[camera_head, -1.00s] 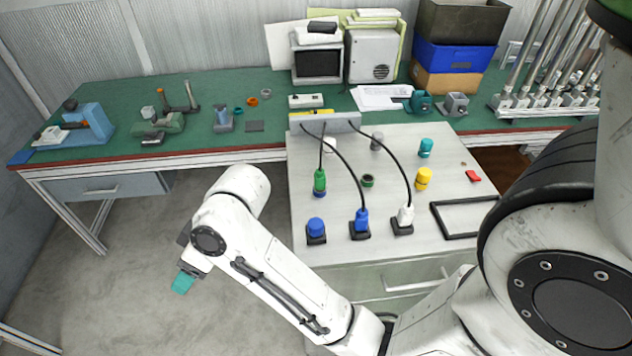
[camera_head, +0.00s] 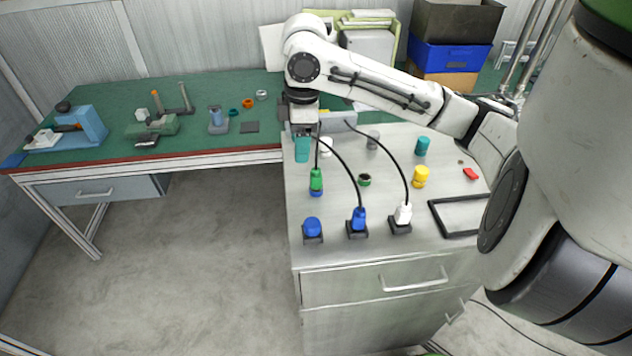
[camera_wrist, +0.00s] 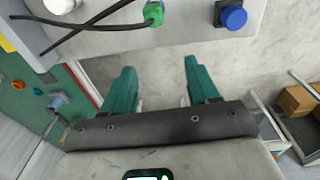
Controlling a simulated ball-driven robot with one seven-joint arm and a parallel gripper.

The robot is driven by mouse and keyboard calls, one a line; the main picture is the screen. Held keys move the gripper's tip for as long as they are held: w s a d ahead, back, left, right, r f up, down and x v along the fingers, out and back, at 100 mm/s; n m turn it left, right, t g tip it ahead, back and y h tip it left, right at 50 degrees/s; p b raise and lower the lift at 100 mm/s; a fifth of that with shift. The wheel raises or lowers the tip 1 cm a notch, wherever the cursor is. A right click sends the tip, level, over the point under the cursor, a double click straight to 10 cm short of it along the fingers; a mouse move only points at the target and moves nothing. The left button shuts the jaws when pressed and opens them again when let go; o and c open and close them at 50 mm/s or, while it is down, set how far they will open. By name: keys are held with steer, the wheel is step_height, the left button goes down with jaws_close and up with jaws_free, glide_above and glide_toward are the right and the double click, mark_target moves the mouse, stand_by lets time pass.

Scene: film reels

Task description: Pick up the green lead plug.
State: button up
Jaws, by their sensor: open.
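The green lead plug (camera_head: 316,180) stands upright near the left edge of the metal cabinet top, over a blue piece, with a black cable rising from its top. In the wrist view the green plug (camera_wrist: 154,14) is at the top, beyond the fingertips. My gripper (camera_head: 302,149) hangs pointing down at the cabinet's left back corner, behind and a little left of the plug. In the wrist view my gripper's teal fingers (camera_wrist: 160,68) are apart with nothing between them.
A blue plug (camera_head: 358,217) and a white plug (camera_head: 403,213) stand in black sockets with cables. A blue-capped socket (camera_head: 312,228) is at the front left. Yellow (camera_head: 420,176) and teal (camera_head: 422,146) pieces stand to the right. A black frame (camera_head: 457,217) lies at the right edge.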

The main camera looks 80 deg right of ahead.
steer(key=s, duration=0.1)
steer(key=s+d, duration=0.1)
steer(key=s+f, duration=0.1)
steer(key=shift+s+d+g, duration=0.1)
steer(key=shift+d+g, duration=0.15)
steer(key=shift+g, duration=0.15)
glide_above(316, 173)
steer(key=f, duration=0.4)
steer(key=shift+s+a+f, duration=0.2)
steer(key=shift+a+f, duration=0.05)
steer(key=shift+w+d+f+p, duration=0.1)
steer(key=shift+f+p, duration=0.25)
steer(key=shift+f, duration=1.15)
steer(key=shift+w+d+f+p, duration=0.1)
steer(key=shift+f+p, duration=0.25)
steer(key=shift+f, duration=1.15)
steer(key=c, duration=1.1)
